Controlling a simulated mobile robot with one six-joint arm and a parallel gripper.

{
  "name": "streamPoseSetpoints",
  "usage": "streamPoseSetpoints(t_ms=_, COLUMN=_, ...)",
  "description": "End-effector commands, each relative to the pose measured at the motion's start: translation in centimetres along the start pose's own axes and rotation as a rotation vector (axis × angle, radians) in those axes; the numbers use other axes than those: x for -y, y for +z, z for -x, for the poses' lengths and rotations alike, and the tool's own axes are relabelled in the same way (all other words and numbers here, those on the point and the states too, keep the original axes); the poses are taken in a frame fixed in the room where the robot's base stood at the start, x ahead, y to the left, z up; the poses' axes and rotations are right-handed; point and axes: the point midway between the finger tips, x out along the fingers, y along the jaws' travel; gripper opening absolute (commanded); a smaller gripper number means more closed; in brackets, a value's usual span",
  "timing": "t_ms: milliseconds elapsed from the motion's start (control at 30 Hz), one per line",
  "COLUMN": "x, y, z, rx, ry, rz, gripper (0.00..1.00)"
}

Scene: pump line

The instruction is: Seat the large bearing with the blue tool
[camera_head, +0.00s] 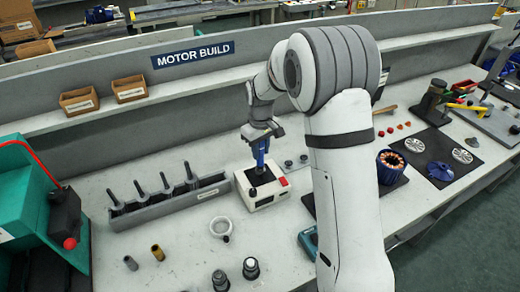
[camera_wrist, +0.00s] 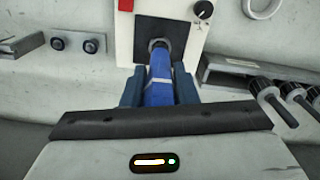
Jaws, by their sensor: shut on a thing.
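My gripper (camera_head: 262,133) is shut on the blue tool (camera_head: 260,155), which is upright over a white box (camera_head: 262,196) with a dark top. In the wrist view the blue tool (camera_wrist: 161,92) runs between both fingers towards the dark square top. A grey ring-like part (camera_wrist: 158,44) shows at the tool's far end; I cannot tell whether it belongs to the tool or is a bearing. I cannot identify the large bearing for certain. Whether the tool touches the box is not clear.
A grey rack (camera_head: 170,200) with several dark-handled tools stands left of the box. A pale ring (camera_head: 220,227) lies in front. Small cylinders (camera_head: 250,268) stand at the front edge. A copper-wound stator (camera_head: 391,168) and a dark mat (camera_head: 437,157) are right of my arm.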

Motion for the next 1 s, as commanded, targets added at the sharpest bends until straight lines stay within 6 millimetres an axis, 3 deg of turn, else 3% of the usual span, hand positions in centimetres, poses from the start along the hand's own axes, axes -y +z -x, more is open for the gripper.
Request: streamPoseSetpoints(t_ms=1000, x=0.05, y=-0.02, z=-0.83, rx=0.000, ry=0.000, rz=0.001, gripper=0.08)
